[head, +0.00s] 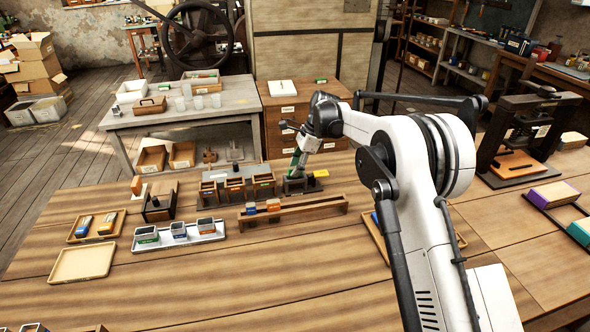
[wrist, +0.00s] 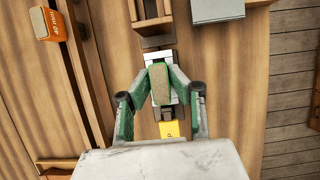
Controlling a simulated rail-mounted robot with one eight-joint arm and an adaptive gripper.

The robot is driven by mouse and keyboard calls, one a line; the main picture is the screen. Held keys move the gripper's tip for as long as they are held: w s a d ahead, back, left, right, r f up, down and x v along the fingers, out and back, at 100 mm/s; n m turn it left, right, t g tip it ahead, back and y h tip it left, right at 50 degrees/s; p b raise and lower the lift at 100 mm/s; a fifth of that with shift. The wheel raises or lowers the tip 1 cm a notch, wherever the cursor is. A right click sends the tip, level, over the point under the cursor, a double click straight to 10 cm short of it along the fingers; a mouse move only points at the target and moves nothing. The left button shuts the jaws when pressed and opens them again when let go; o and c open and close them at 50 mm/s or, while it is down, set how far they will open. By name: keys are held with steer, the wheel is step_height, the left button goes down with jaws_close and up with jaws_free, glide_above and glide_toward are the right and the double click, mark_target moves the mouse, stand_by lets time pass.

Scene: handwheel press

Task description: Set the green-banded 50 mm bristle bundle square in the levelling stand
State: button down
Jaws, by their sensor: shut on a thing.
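My gripper (head: 297,164) is at the back middle of the bench, pointing down over the levelling stand. In the wrist view my gripper (wrist: 160,88) is shut on the green-banded bristle bundle (wrist: 160,80), with its tan bristle end facing the camera and green at its sides. The levelling stand (head: 298,187) is a small dark base with a yellow block at its right. In the wrist view, grey parts of the stand (wrist: 153,58) and the yellow block (wrist: 169,129) show around the bundle. The bundle's lower end is hidden, so I cannot tell whether it touches the stand.
A dark-walled compartment rack (head: 237,188) stands just left of the stand. A long wooden rail (head: 310,207) with orange and blue-banded blocks lies in front. A pale tray (head: 180,236) holds small cups.

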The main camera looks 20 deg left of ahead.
steer(key=c, duration=1.5)
jaws_free()
steer(key=shift+c, duration=0.2)
steer(key=shift+r, duration=0.1)
steer(key=v, duration=1.2)
